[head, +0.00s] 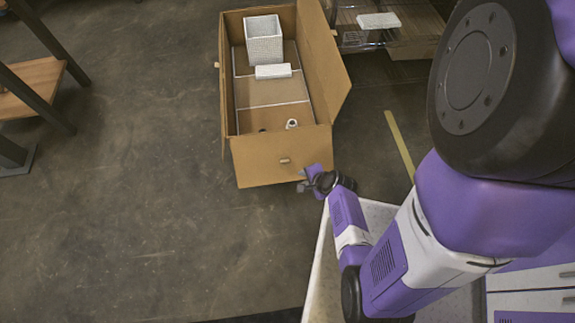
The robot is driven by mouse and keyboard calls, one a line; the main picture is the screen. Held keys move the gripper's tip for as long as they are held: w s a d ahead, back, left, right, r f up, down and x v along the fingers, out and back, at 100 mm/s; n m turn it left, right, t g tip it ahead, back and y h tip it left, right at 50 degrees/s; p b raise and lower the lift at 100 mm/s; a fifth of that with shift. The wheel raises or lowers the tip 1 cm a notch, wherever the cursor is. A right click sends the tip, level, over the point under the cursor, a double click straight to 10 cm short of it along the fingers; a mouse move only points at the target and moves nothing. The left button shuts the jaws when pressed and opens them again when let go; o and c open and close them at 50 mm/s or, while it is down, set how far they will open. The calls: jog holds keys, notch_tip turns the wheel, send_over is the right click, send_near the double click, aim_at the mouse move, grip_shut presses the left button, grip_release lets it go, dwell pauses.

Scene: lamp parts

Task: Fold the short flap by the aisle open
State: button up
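A long cardboard box (225,120) stands open on the floor at the upper middle of the head view. Its near short flap (262,160) hangs outward over the near end, with a small tan knob (285,160) on it. A long flap (338,70) leans outward on the right side. My gripper (306,180) is beside the near flap's lower right corner. It is small and partly hidden by its own wrist, so I cannot tell whether its fingers are open or touch the flap.
Inside the box are a white lattice shade (264,45), a white block (273,71) and a small white part (292,123). A pale-topped counter (318,265) lies below my arm. A wooden shelf (30,80) stands at left. Floor left of the box is clear.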

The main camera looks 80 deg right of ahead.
aim_at(285, 161)
jog(key=shift+w+d+f+m+t+h+b, duration=0.25)
jog(key=shift+w+d+f+t+b, duration=0.25)
jog(key=shift+w+d, duration=0.7)
jog(key=shift+w+d+f+m+t+h+b, duration=0.15)
jog(key=shift+w+d+f+m+t+b, duration=0.45)
jog(key=shift+w, duration=0.95)
jog(key=shift+w+d+f+n+t+h+b, duration=0.1)
jog(key=shift+w+d+f+t+h+b, duration=0.15)
jog(key=shift+w+d+b, duration=0.7)
jog(key=shift+w+d+p, duration=0.3)
jog(key=shift+w+p, duration=0.05)
jog(key=shift+w, duration=0.05)
jog(key=shift+c, duration=0.3)
grip_shut()
jog(key=shift+r, duration=0.1)
